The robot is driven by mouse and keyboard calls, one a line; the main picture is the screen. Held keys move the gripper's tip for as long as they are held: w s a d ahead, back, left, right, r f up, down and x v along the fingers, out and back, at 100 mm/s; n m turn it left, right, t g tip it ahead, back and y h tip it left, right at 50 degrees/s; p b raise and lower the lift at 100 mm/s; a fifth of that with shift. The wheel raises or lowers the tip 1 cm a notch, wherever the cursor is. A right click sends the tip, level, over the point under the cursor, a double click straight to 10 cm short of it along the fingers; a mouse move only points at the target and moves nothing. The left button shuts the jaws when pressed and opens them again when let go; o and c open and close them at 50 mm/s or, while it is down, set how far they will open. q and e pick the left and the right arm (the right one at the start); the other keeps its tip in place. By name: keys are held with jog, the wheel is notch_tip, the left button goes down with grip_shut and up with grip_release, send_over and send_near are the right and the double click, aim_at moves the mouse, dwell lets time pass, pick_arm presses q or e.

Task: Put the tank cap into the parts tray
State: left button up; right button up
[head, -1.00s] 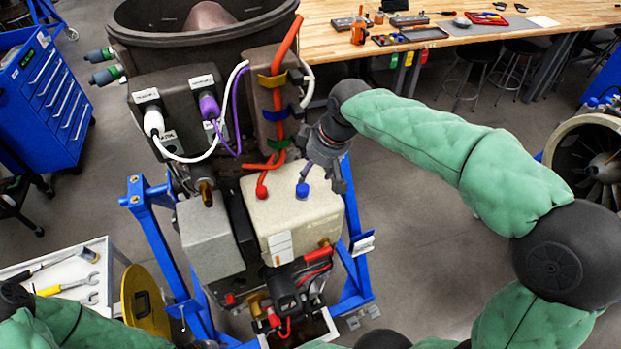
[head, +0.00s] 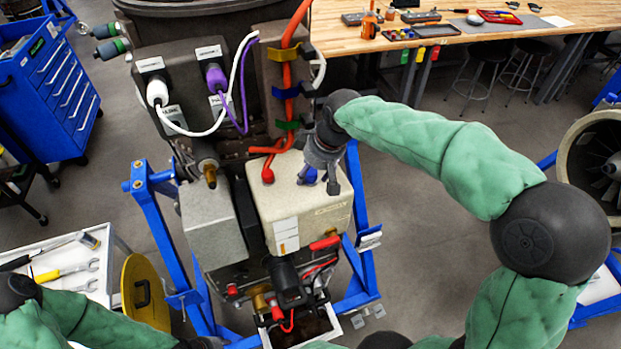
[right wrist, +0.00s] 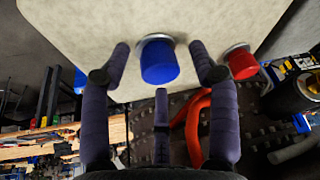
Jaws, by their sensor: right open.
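The blue tank cap (right wrist: 160,60) sits on the pale cream tank (head: 285,210). In the head view the cap (head: 309,176) is partly hidden by my right gripper (head: 320,178). In the right wrist view my right gripper (right wrist: 162,72) is open, with fingers on both sides of the cap and gaps between. I cannot tell which container is the parts tray; a white cart top (head: 110,262) with wrenches is at the left.
A blue stand frame (head: 165,240) surrounds the unit. A yellow disc (head: 135,290) stands between cart and frame.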

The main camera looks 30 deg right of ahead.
jog(key=shift+a, duration=0.1)
dwell(0.7)
jog(key=shift+r, duration=0.1)
grip_shut()
